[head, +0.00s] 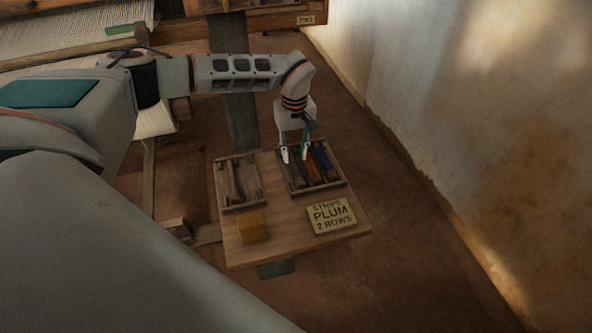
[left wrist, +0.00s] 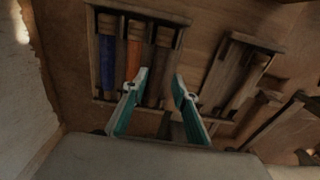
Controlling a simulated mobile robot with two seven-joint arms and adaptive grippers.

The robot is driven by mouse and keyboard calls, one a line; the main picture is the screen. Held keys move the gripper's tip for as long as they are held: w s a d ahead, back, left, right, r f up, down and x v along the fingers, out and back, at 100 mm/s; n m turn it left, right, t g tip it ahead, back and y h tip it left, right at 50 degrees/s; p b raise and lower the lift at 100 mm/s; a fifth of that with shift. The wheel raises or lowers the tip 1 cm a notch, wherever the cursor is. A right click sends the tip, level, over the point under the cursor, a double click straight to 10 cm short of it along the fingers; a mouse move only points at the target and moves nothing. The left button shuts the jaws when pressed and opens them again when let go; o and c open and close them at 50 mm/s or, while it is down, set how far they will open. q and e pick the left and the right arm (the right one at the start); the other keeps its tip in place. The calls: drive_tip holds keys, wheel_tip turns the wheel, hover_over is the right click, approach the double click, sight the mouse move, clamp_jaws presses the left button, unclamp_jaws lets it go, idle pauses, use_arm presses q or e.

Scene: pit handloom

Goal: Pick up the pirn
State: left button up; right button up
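A slotted wooden tray (head: 335,184) on the small table holds several pirns side by side. In the left wrist view, a blue pirn (left wrist: 107,60) and an orange pirn (left wrist: 134,58) lie in its slots. A dark brownish pirn (left wrist: 160,62) seems to lie in the slot beside the orange one; its colour is hard to tell. My left gripper (head: 295,154) points down over the tray's left part. In the left wrist view its teal fingers (left wrist: 161,77) are apart, with nothing gripped between them. My right gripper is not in view.
A second wooden tray (head: 222,206) with bare-looking sticks stands to the left. A yellow block (head: 253,229) and a sign (head: 331,216) reading "STRIPE PLUM 2 ROWS" are at the table's front. The loom (head: 95,25) is at the back left, a plastered wall (head: 450,120) at the right.

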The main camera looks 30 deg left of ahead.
sight(296, 167)
use_arm(q)
wheel_tip(296, 167, down, 6)
drive_tip(key=shift+d+r, duration=0.1)
drive_tip(key=shift+c, duration=0.4)
clamp_jaws()
